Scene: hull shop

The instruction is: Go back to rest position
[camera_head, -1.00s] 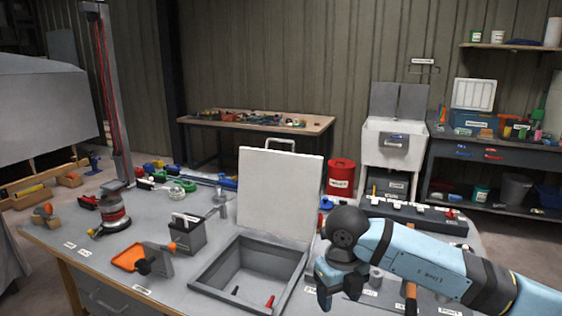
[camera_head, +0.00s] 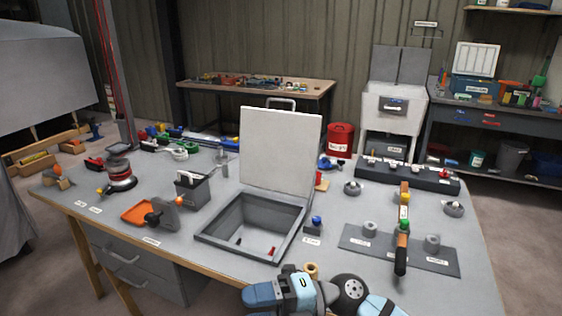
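My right gripper (camera_head: 265,293) is low at the bottom of the head view, at the front edge of the workbench (camera_head: 180,250). Part of my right arm shows beside it, and the rest is cut off by the frame. I cannot tell from this view whether its fingers are apart or shut, and I see nothing held clearly in it. It is in front of the open grey bin (camera_head: 218,241), whose white lid (camera_head: 281,150) stands upright. My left gripper is not in view.
A hammer-like tool (camera_head: 402,250) lies across a grey labelled plate (camera_head: 360,242) at right. A small blue-topped item (camera_head: 316,222) stands beside the bin. An orange tray (camera_head: 137,213) and a round red-and-black tool (camera_head: 120,176) are at left. A red can (camera_head: 340,140) stands behind.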

